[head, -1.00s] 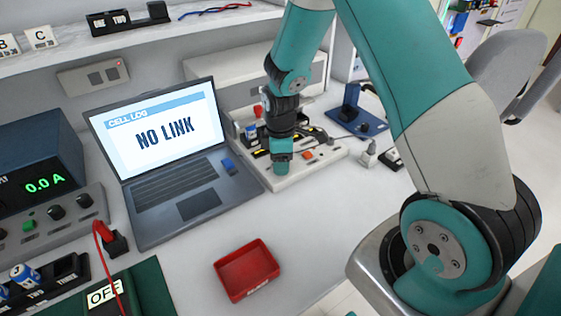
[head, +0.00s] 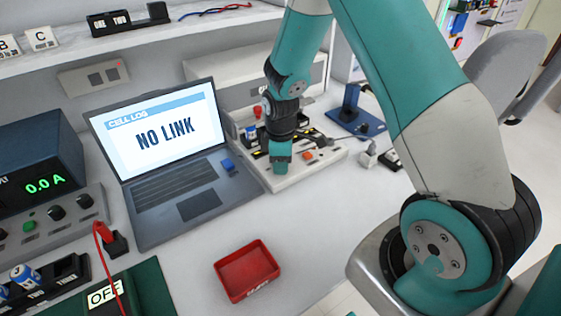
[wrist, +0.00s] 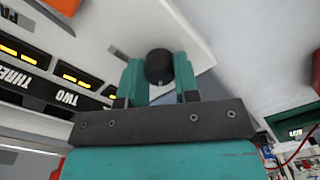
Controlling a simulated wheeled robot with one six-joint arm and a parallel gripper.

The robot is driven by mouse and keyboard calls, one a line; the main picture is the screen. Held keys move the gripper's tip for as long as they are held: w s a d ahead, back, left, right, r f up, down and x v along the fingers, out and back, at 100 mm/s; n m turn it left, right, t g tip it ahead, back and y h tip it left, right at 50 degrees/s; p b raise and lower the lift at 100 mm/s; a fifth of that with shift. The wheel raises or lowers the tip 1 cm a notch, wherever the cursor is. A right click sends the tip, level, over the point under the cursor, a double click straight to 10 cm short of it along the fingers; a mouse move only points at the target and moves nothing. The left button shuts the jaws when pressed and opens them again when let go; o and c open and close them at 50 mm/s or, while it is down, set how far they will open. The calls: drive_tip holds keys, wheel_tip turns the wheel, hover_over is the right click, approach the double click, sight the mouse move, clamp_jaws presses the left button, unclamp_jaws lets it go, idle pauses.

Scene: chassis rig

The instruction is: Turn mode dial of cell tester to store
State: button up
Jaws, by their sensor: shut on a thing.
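The cell tester (head: 318,167) is a pale flat panel right of the laptop, with an orange-red part and dark labelled slots. In the wrist view its panel (wrist: 190,35) shows slots marked TWO and THREE. The mode dial (wrist: 159,66) is a round black knob there. My gripper (wrist: 160,80) is shut on the dial, with one teal finger on each side of it. In the head view my gripper (head: 281,165) points down at the near left part of the tester and hides the dial. The dial's setting marks cannot be read.
The laptop (head: 185,160) showing NO LINK stands close left of the tester, with a blue object (head: 228,165) at its edge. A red tray (head: 246,270) lies in front. A blue stand (head: 355,115) is behind right. The bench between tray and tester is clear.

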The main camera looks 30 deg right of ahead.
drive_tip(key=m+p, duration=0.1)
drive_tip(key=m, duration=0.3)
drive_tip(key=shift+m, duration=0.4)
drive_tip(key=m+p, duration=0.1)
drive_tip(key=m, duration=0.8)
drive_tip(key=shift+m, duration=0.4)
drive_tip(key=m+p, duration=0.1)
drive_tip(key=m, duration=0.3)
drive_tip(key=shift+m, duration=0.3)
drive_tip(key=o, duration=0.9)
drive_tip(key=shift+r, duration=0.1)
